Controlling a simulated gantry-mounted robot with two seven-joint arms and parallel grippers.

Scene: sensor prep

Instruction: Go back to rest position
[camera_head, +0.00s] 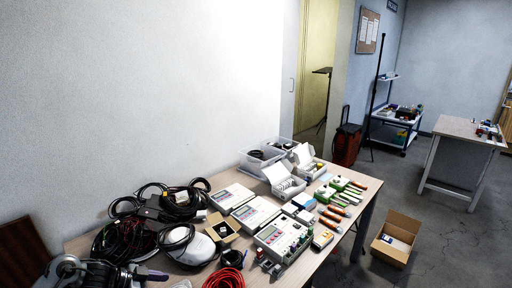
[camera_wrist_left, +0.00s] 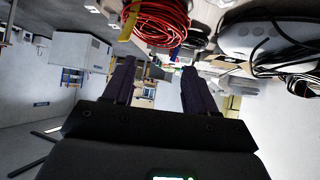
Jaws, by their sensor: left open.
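My left gripper (camera_head: 150,275) shows at the bottom left of the head view, by the near left end of the table (camera_head: 82,243). In the left wrist view its two dark fingers (camera_wrist_left: 158,88) are apart with nothing between them. A coil of red cable (camera_wrist_left: 157,20) lies beyond the fingertips in that view, apart from them. The same red cable (camera_head: 225,279) is at the table's near edge in the head view. My right gripper is not in either view.
Black cable bundles (camera_head: 172,203) and a grey rounded device (camera_head: 198,248) crowd the table's left part. White meters (camera_head: 283,238), open boxes (camera_head: 284,180) and orange-handled tools (camera_head: 331,222) fill the rest. A cardboard box (camera_head: 396,238) stands on the floor at right.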

